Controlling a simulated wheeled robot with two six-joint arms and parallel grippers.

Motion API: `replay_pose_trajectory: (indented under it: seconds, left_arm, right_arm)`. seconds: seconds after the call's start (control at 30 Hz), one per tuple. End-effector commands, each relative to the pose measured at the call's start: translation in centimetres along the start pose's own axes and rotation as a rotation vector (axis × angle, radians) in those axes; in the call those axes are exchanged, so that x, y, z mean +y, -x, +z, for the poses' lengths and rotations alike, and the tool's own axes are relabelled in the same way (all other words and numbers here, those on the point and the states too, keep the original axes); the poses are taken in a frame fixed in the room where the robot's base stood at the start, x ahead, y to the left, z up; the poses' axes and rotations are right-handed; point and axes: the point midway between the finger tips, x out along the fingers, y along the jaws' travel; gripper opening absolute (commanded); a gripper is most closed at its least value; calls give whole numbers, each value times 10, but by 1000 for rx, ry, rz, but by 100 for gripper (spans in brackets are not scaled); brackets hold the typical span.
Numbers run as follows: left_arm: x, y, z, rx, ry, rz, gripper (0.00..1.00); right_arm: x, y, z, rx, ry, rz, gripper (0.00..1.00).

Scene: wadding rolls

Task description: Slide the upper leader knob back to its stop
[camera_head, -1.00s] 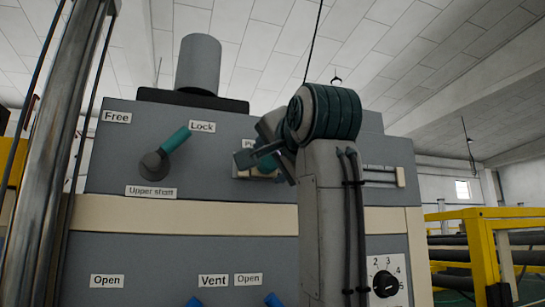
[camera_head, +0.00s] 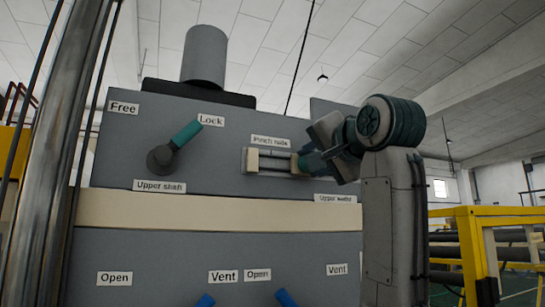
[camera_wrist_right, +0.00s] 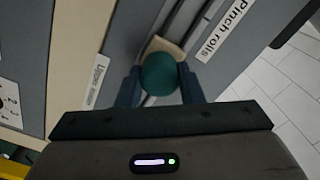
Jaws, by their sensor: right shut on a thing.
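The upper leader knob (camera_wrist_right: 160,74) is a round green knob on a cream carriage (camera_wrist_right: 166,46) that rides on rails. My right gripper (camera_wrist_right: 160,88) is shut on it in the right wrist view, one dark finger on each side. In the head view my right gripper (camera_head: 308,162) is at the slide, to the right of its cream left end block (camera_head: 252,160). The rails (camera_head: 275,163) show bare between that block and the gripper. The gripper and arm hide the slide's right end, so the stop there is not visible. My left gripper is not in view.
The "Pinch rolls" label (camera_head: 270,142) is above the slide, the "Upper leader" label (camera_head: 335,198) below it. A green-handled lever (camera_head: 186,134) points toward "Lock" on the left. Blue handles (camera_head: 287,298) show at the bottom. Yellow railing (camera_head: 470,222) stands at right.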

Motion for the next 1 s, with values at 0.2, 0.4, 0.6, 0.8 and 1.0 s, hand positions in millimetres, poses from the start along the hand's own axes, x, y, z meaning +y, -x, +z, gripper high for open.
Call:
replay_pose_trajectory:
  seconds: [0.2, 0.4, 0.6, 0.8, 1.0]
  left_arm:
    - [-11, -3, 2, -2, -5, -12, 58]
    - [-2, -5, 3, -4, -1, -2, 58]
    - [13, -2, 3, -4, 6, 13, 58]
    - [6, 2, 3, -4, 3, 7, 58]
    - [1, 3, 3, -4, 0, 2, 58]
  right_arm:
    - [40, 3, -58, 7, -1, 6, 0]
    - [75, 4, -114, 8, -3, 5, 0]
    - [104, 3, -159, 5, -3, 4, 0]
    - [124, 3, -188, 3, -2, 2, 0]
    - [133, 3, -200, 1, -1, 2, 0]
